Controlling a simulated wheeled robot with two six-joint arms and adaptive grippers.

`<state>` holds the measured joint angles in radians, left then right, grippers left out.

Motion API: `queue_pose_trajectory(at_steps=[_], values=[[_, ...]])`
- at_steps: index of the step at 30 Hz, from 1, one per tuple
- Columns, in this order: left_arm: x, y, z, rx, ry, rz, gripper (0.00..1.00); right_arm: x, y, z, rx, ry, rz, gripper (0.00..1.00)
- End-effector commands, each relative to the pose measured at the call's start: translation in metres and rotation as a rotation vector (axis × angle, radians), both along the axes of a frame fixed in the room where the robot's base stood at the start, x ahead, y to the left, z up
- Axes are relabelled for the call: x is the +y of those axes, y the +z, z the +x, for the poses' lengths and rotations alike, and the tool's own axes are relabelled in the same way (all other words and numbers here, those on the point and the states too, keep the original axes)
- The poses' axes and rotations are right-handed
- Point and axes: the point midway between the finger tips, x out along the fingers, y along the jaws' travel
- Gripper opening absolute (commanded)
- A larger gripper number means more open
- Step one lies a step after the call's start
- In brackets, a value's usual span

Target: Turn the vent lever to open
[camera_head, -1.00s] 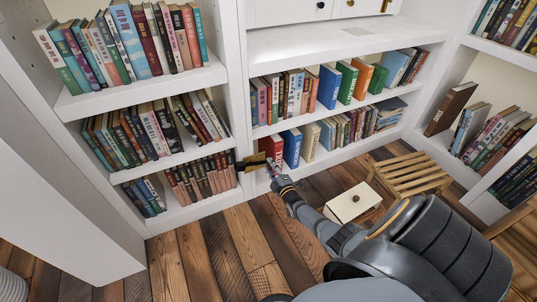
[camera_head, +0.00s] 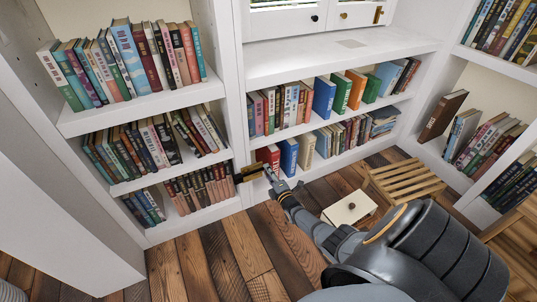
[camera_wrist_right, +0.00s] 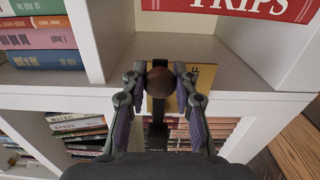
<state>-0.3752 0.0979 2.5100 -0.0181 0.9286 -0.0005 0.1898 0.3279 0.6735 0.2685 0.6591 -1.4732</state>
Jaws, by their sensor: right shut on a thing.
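The vent lever (camera_head: 250,172) sits low on the front edge of the white upright between the two bookcases, with a brass-coloured plate and dark parts. In the right wrist view its round dark brown knob (camera_wrist_right: 160,80) is between my two fingers, with a black stem below it and a yellowish plate (camera_wrist_right: 200,77) behind. My right gripper (camera_head: 269,174) reaches in from the lower right to the lever and is shut on the knob; it also shows in the right wrist view (camera_wrist_right: 161,84). How far the lever is turned is hard to tell. My left gripper is not in view.
Shelves full of books surround the lever, with a red book (camera_head: 267,157) close behind my gripper. A cream box (camera_head: 349,207) with a dark knob and a slatted wooden stool (camera_head: 405,177) stand to the right. The plank floor (camera_head: 215,262) at the lower left is clear.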

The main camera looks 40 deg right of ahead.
Motion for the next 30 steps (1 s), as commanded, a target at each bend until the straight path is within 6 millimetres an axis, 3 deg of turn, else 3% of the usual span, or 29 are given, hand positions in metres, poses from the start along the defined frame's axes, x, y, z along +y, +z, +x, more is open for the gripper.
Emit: queue_pose_trajectory(at_steps=[2, 3, 8, 20, 25, 30], values=[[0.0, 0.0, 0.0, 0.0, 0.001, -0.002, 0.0, 0.0, 0.0, 0.0, 0.0, 0.001, -0.003, 0.0], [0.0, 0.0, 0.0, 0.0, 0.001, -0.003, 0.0, 0.0, 0.0, 0.0, 0.0, 0.001, -0.003, 0.29], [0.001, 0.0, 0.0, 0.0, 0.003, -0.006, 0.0, 0.0, 0.001, 0.0, 0.0, 0.001, -0.002, 0.51], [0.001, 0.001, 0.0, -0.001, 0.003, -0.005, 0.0, 0.001, -0.001, -0.007, 0.002, 0.001, -0.003, 0.52], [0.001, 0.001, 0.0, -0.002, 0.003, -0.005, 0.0, 0.008, -0.001, -0.033, 0.002, 0.003, 0.0, 0.52], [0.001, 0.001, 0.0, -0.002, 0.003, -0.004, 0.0, 0.018, -0.001, -0.075, 0.002, 0.003, -0.001, 0.52]])
